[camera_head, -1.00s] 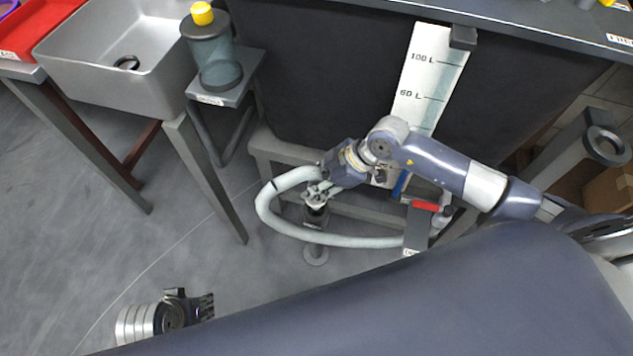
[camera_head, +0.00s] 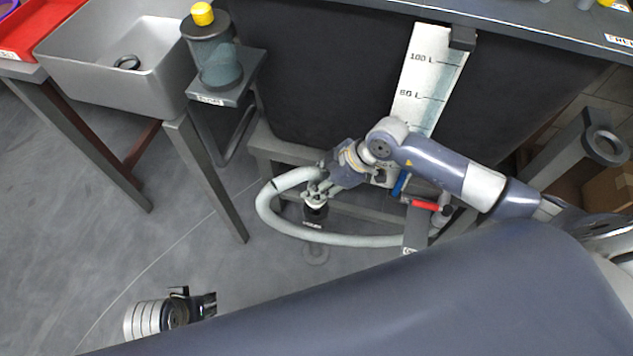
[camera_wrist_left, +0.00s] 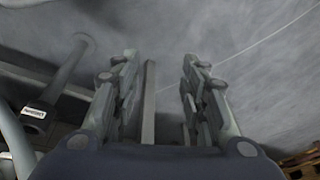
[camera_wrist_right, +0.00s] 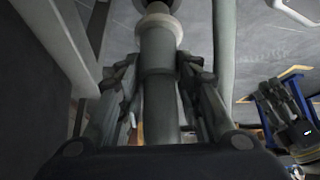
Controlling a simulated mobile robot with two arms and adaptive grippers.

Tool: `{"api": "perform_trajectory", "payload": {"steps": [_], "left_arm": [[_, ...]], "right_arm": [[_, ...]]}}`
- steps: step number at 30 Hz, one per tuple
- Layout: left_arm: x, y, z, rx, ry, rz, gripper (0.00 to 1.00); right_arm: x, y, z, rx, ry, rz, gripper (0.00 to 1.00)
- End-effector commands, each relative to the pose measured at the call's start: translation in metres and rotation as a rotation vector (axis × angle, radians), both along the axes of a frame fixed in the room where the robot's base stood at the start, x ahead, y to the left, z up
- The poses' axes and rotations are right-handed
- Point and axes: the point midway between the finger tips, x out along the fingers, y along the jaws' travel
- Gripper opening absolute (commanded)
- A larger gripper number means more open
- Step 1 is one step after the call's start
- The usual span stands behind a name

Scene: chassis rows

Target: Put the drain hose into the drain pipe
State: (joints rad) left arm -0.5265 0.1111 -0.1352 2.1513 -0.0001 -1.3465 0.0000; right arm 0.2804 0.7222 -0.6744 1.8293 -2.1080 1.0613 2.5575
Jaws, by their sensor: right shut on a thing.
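The pale drain hose (camera_head: 330,239) loops from the valve side on the right round to my right gripper (camera_head: 317,190). That gripper is shut on the hose near its end; the held part (camera_wrist_right: 158,52) runs away between its fingers, with a pale collar (camera_wrist_right: 160,25) beyond them. The dark upright drain pipe (camera_head: 315,214) stands directly below the hose end, which is at or just above its mouth. I cannot tell whether the end is inside. The labelled pipe also shows in the left wrist view (camera_wrist_left: 40,117). My left gripper (camera_head: 212,304) is open and empty, low over the floor.
A tank with a litre scale (camera_head: 428,80) stands behind my right arm. A red-handled valve (camera_head: 425,205) is right of the hose loop. A sink (camera_head: 120,65) and a capped cylinder (camera_head: 215,60) are at upper left. Floor between the pipe and my left gripper is clear.

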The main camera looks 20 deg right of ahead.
Motion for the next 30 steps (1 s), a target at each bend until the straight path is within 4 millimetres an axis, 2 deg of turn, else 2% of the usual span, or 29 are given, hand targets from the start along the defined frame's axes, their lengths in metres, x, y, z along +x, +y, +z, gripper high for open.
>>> {"api": "perform_trajectory", "payload": {"steps": [12,30], "left_arm": [[-0.006,0.001,0.013,-0.001,0.001,0.003,0.4],[-0.003,0.003,0.034,0.002,-0.022,0.002,0.4]], "right_arm": [[0.0,0.001,-0.012,0.002,-0.001,0.0,0.0],[0.0,0.0,-0.03,0.002,-0.002,-0.001,0.0]]}}
